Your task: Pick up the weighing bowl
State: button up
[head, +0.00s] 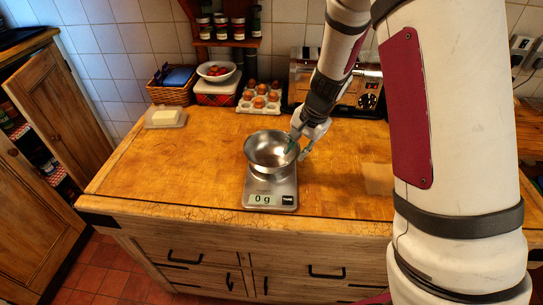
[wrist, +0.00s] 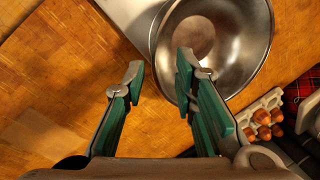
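The weighing bowl (head: 264,154) is a shiny steel bowl standing upright and empty on a kitchen scale (head: 259,188) near the counter's front. The scale's display reads 0 g. My gripper (head: 297,152) is at the bowl's right rim in the head view. I cannot tell whether either finger touches the bowl.
Behind stand an egg tray (head: 259,101), a toaster (head: 304,75), a white bowl of red fruit (head: 216,71) on a tin, and a wicker basket (head: 170,92). A butter dish (head: 165,117) is at the left. The counter (head: 190,165) left of the scale is clear.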

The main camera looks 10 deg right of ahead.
aim_at(292, 161)
jog(key=shift+p+x, duration=0.4)
jog(key=shift+x, duration=2.7)
jog(key=shift+d, duration=0.1)
jog(key=shift+c, duration=0.3)
grip_shut()
